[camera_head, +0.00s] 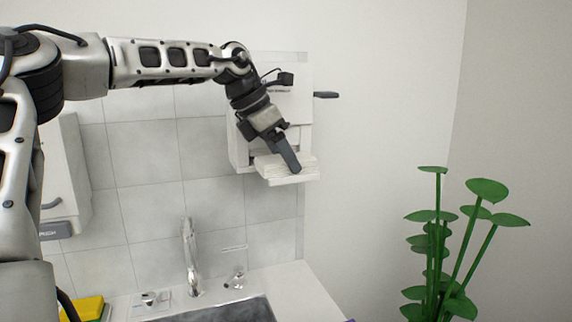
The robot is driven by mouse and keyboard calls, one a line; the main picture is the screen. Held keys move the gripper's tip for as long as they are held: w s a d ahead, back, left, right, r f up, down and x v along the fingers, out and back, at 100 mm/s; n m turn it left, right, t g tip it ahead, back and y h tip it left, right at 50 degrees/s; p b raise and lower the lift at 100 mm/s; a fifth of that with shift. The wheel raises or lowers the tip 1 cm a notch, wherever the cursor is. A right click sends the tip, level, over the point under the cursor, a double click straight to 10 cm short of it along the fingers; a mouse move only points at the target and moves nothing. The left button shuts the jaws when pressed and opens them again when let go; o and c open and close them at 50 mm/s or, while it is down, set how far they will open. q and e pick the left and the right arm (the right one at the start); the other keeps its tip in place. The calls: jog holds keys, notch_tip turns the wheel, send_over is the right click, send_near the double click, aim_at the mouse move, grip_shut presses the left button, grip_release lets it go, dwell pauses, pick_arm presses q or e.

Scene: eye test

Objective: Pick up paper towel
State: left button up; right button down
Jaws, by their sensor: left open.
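The paper towel (273,168) shows as a pale folded stack at the bottom opening of a white wall dispenser (303,110). The dispenser has a dark lever on its right side. My left gripper (290,160) points down in front of the dispenser, with a dark finger over the stack's front. It is open. I cannot tell whether the finger touches the paper, and the other finger is hard to make out. The gripper and wrist hide part of the dispenser's front. My right gripper is not in view.
Below are a metal tap (189,255) and a sink (225,312) set in a white counter (305,288). A yellow sponge-like item (85,308) lies at lower left. A white wall unit (67,175) hangs at left. A green plant (440,250) stands at right. The space right of the dispenser is clear.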

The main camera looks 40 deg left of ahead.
pick_arm(q)
jog(key=shift+c, duration=0.3)
jog(key=c, duration=0.6)
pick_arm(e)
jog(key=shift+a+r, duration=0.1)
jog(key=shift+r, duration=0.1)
pick_arm(q)
jog(key=shift+o, duration=0.2)
jog(key=shift+r, duration=0.2)
notch_tip(320, 180, up, 3)
jog(key=shift+r, duration=0.1)
jog(key=s+r, duration=0.2)
jog(key=s+r+b, duration=0.1)
jog(key=s+r, duration=0.1)
jog(key=shift+s+d+r, duration=0.1)
jog(key=shift+d+r, duration=0.1)
jog(key=shift+r, duration=0.1)
jog(key=s+d+r+b, duration=0.1)
jog(key=s+r+b, duration=0.1)
jog(key=s+r, duration=0.3)
jog(key=s, duration=0.4)
jog(key=shift+s, duration=0.4)
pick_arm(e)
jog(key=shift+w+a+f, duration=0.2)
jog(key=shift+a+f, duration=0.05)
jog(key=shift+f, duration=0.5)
